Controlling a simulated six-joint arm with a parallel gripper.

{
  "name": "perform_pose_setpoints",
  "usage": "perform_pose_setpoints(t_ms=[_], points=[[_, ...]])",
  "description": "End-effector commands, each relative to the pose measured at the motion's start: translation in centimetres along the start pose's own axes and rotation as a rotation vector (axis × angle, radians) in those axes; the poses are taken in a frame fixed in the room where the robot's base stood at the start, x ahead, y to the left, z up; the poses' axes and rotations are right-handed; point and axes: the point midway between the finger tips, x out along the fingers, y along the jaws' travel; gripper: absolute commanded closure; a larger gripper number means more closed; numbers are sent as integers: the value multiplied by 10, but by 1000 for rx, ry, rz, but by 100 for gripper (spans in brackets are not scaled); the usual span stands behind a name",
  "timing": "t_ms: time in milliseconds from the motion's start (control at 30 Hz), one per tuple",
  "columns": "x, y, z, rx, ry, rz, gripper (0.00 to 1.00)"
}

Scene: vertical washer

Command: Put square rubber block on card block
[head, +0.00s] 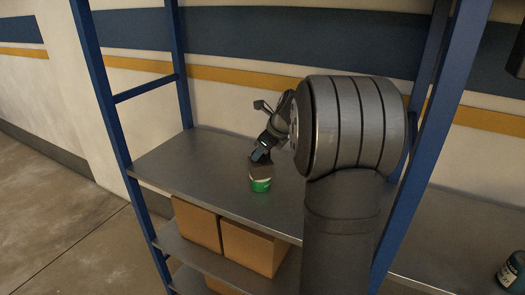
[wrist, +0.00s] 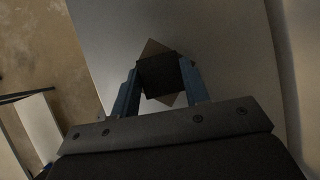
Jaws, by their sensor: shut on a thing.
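My gripper (head: 261,155) is over the metal shelf and shut on a dark square block, the rubber block (wrist: 158,76). The block sits between the blue fingers in the wrist view. Under it, turned at an angle, tan corners of the card block (wrist: 153,46) stick out above and below the dark square. In the head view a small piece with a pale top and green lower part (head: 260,184) stands on the shelf directly below the gripper. The dark block is at or just above its top; I cannot tell whether they touch.
The grey shelf (head: 185,160) is bare around the blocks. Blue rack posts (head: 122,165) stand at the left and right. Cardboard boxes (head: 252,248) sit on the lower shelf. A dark blue container (head: 512,271) stands at the far right.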

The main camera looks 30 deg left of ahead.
Motion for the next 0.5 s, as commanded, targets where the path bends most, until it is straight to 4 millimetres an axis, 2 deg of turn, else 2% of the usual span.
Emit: perform_pose_setpoints(t_ms=[300, 333, 433, 500], points=[[3, 0, -2, 0, -1, 0, 81], [3, 0, -2, 0, -1, 0, 54], [3, 0, -2, -1, -1, -1, 35], [3, 0, -2, -1, -1, -1, 35]])
